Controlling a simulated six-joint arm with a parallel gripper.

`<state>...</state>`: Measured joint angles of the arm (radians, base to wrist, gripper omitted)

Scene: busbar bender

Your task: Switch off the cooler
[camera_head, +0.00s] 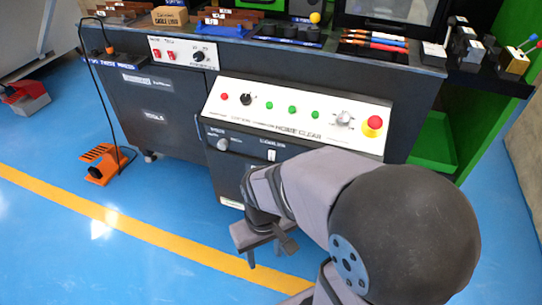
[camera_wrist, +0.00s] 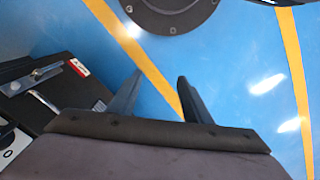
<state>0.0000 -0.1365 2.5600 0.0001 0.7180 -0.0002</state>
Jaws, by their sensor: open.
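A small switch with a white plate (camera_head: 271,155) sits on the dark front panel below the sloped white control panel. The label above it is too small to read surely, so I cannot confirm it is the cooler's. A red and white switch (camera_wrist: 79,67) shows on the dark panel at the left of the wrist view, beside a silver knob or lever (camera_wrist: 36,77). Its position, on or off, cannot be told. My gripper (camera_head: 268,253) is below and in front of this panel, apart from it. In the wrist view my gripper (camera_wrist: 160,82) has its fingers apart with nothing between.
The sloped white panel (camera_head: 290,117) carries green buttons, a black knob and a red emergency stop (camera_head: 373,124). A round knob (camera_head: 222,144) is left of the small switch. An orange foot pedal (camera_head: 103,163) with a cable stands left on the blue floor. Floor before the cabinet is clear.

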